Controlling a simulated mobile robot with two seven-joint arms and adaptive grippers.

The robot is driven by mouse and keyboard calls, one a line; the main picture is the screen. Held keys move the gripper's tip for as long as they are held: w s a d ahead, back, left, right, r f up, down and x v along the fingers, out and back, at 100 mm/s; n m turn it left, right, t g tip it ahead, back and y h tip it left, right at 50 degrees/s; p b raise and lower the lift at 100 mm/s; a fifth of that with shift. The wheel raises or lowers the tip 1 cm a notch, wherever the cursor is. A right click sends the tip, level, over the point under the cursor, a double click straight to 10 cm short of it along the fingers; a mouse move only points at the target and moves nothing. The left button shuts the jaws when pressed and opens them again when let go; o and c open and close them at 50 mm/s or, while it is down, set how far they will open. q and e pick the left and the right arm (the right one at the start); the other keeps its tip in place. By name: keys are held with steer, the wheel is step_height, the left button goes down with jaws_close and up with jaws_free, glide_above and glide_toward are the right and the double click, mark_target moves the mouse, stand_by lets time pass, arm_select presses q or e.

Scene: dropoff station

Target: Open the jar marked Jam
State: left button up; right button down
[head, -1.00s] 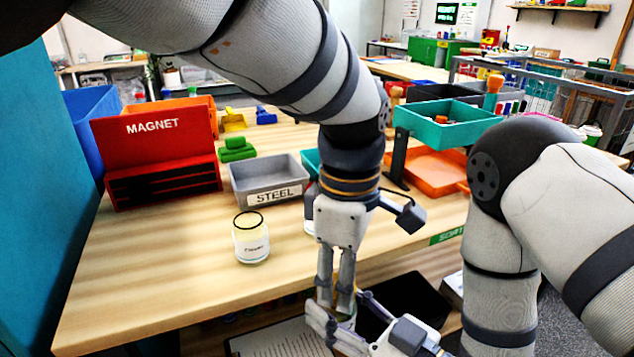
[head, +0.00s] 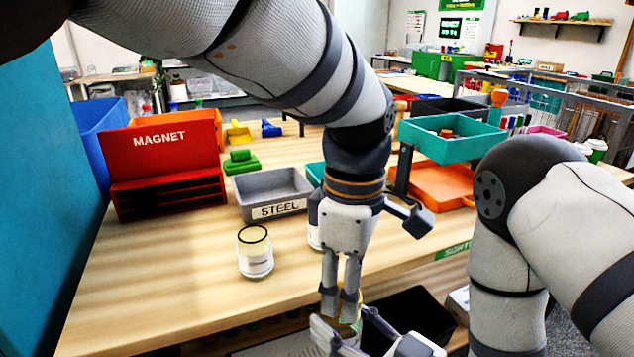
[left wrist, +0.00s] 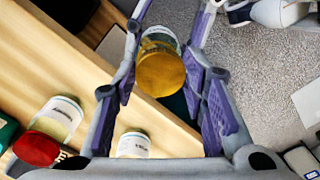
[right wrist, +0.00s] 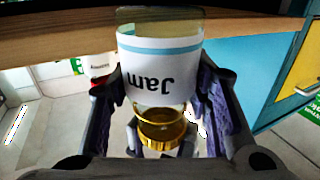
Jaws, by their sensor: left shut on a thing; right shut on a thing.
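The jar marked Jam (right wrist: 160,72) is clear glass with a white, blue-striped label and a gold lid (right wrist: 162,127). It is between my right gripper's fingers (right wrist: 160,100), label upside down in the right wrist view. My left gripper (left wrist: 162,75) has its fingers on either side of the gold lid, shut on it. The lid is in line with the jar; I cannot tell whether it is loosened. In the head view, my left gripper (head: 341,302) points down at the table's front edge, above my right gripper (head: 335,335), which is partly cut off.
A white-labelled jar (head: 255,258) stands on the wooden table (head: 180,290); another (head: 314,237) is half hidden by my left arm. A grey STEEL bin (head: 273,190), red MAGNET box (head: 165,160) and teal tray (head: 452,140) stand behind. The table's front left is clear.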

arm_select(q)
steer(key=shift+r, duration=0.55)
arm_select(e)
steer(key=shift+r, duration=0.15)
arm_select(q)
steer(key=shift+d, duration=0.1)
